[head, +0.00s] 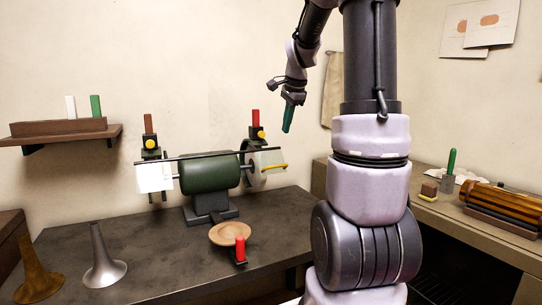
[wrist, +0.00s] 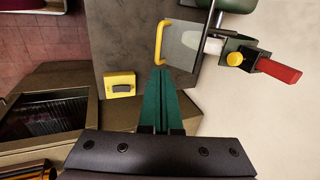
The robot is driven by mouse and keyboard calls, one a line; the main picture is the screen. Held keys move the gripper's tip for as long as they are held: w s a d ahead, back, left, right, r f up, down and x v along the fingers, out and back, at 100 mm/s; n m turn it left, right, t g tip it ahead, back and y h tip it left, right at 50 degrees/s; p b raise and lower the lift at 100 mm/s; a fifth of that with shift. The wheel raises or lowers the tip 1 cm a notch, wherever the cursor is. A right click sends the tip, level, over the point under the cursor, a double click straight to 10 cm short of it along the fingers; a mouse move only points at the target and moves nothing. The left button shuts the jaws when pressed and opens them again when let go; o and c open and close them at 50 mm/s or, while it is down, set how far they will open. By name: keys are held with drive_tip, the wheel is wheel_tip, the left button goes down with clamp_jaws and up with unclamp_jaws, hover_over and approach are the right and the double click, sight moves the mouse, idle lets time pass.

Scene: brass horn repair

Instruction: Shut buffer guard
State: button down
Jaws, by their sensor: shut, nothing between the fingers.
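The buffer (head: 210,172) has a dark green motor body on a pedestal on the bench. At its right end is a clear guard (head: 266,158) with a yellow handle (head: 273,167) along its edge. In the wrist view the guard panel (wrist: 186,45) and its yellow handle (wrist: 160,42) are at the top. In the wrist view the fingertips (wrist: 160,72) appear just below the handle; the gap in depth is unclear.
A red-handled part (wrist: 275,69) with a yellow knob stands beside the guard. A yellow switch box (wrist: 119,84) is at the bench edge. A wooden dish (head: 230,233), a red-handled item (head: 240,249) and horn bells (head: 104,262) are on the bench (head: 165,245).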

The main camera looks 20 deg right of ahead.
approach(279, 166)
drive_tip(key=x, duration=0.6)
drive_tip(key=shift+w+f, duration=0.15)
drive_tip(key=shift+w, duration=0.2)
drive_tip(key=shift+f, duration=0.15)
drive_tip(key=shift+x, duration=1.35)
drive_tip(key=shift+w+x, duration=0.25)
drive_tip(key=shift+x, duration=1.3)
